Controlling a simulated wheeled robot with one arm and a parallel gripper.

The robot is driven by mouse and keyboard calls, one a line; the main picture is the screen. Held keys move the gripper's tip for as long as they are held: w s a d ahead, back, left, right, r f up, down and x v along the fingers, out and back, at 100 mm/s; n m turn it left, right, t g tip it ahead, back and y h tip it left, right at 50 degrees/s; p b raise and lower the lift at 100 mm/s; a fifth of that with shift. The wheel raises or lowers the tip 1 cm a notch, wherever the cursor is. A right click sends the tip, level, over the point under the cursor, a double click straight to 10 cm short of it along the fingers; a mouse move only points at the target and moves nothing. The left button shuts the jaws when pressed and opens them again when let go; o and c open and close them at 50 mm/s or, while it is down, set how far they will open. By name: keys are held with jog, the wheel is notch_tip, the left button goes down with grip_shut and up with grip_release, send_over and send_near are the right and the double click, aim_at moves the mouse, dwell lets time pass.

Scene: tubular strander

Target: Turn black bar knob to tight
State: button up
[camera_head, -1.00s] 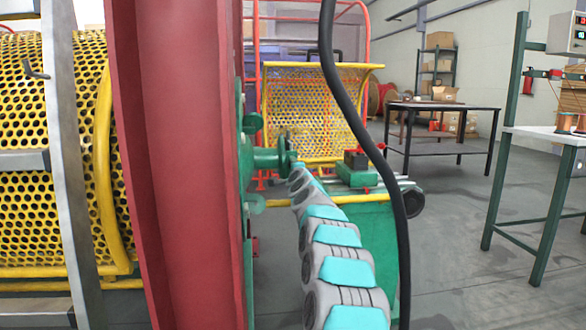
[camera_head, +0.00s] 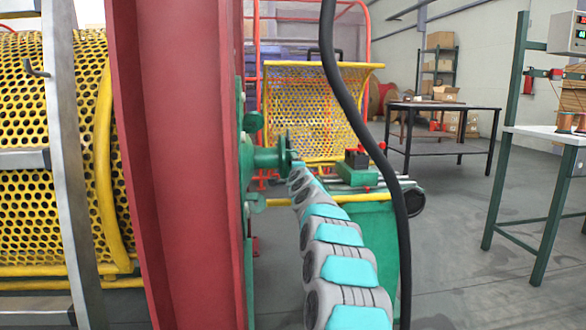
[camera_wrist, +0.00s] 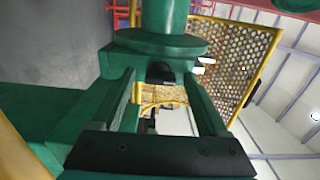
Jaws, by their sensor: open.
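In the wrist view a small dark piece, which looks like the black bar knob (camera_wrist: 160,73), sits just below a round green flange (camera_wrist: 160,43). My gripper (camera_wrist: 160,84) is open, with one finger to each side of this dark piece. I cannot tell whether the fingers touch it. The knob's shape and setting are mostly hidden. In the head view my arm reaches forward to the green flange on the machine (camera_head: 284,157); my gripper and the knob cannot be made out there.
A red upright beam (camera_head: 185,170) stands close on the left, beside a yellow perforated guard (camera_head: 22,190). A black hose (camera_head: 345,95) hangs right of my arm. A green unit with red-topped parts (camera_head: 357,172) lies beyond.

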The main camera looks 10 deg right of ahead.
jog(key=s+b, duration=0.3)
jog(key=s, duration=0.4)
jog(key=shift+s, duration=0.25)
jog(key=shift+f, duration=0.1)
dwell(0.4)
